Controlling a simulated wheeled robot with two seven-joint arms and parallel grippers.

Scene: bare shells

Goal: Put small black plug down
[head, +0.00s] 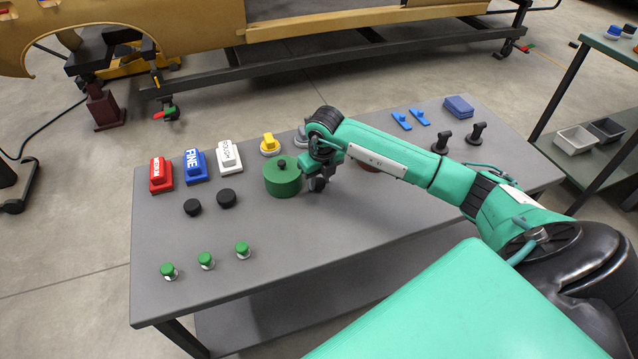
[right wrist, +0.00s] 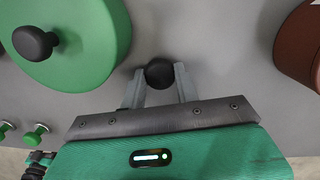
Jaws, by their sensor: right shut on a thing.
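My right gripper (head: 318,184) is over the grey table, just right of the round green container (head: 283,181) with a black knob. In the right wrist view its two grey fingers are shut on a small black plug (right wrist: 160,73) with a round top. The fingers sit on either side of the plug. The plug is low over the grey tabletop; I cannot tell whether it touches it. In the head view the plug is mostly hidden by the gripper. My left gripper is not in view.
Two black discs (head: 226,197) and several small green-topped pieces (head: 206,261) stand at left. Red, blue and white labelled blocks (head: 229,156) line the far edge. A brown round thing (right wrist: 302,48) is to the right. The table's near middle (head: 320,235) is clear.

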